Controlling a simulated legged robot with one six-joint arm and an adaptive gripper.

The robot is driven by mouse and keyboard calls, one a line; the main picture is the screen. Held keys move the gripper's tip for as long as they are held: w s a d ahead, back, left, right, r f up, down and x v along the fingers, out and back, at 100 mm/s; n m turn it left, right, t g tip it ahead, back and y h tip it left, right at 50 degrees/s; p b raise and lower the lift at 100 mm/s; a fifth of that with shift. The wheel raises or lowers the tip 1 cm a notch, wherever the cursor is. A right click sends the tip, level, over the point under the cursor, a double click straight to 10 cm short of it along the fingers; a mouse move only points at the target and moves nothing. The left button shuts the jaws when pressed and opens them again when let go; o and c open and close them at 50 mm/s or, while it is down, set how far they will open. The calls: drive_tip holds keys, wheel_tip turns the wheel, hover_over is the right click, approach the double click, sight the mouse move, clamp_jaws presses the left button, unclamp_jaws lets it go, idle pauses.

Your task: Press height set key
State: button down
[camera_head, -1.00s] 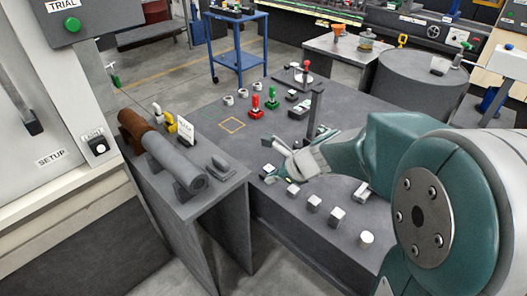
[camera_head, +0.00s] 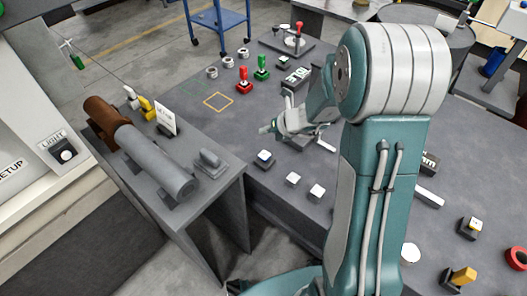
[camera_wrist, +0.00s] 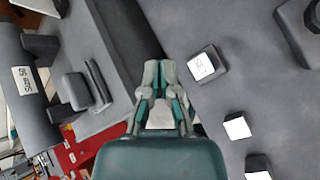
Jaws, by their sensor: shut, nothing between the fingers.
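Several small square keys with white caps stand in a row on the grey table; I cannot read which is the height set key. The nearest key (camera_head: 264,158) has a dark base, and a key (camera_wrist: 203,65) with a faintly marked cap shows in the wrist view. Two more white-capped keys (camera_head: 293,179) and (camera_head: 317,191) stand to its right. My gripper (camera_head: 270,129) is shut and empty, above the table behind the row. In the wrist view my gripper (camera_wrist: 161,66) points beside the marked key, apart from it in the picture. My arm hides part of the row.
A grey side bench with a brown-and-grey cylinder (camera_head: 148,150) and a small grey handle (camera_head: 211,162) stands left. Red (camera_head: 244,80) and green (camera_head: 261,68) upright pieces stand farther back. A yellow-topped block (camera_head: 463,276) and red ring (camera_head: 517,257) are at right.

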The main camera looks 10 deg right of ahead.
sight(261, 153)
drive_tip(key=shift+f, duration=0.15)
drive_tip(key=shift+f, duration=4.25)
drive_tip(key=shift+f, duration=0.35)
drive_tip(key=shift+f, duration=0.55)
drive_tip(key=shift+r, duration=0.1)
drive_tip(key=shift+s+r, duration=0.1)
drive_tip(key=shift+r, duration=0.75)
drive_tip(key=shift+r, duration=2.5)
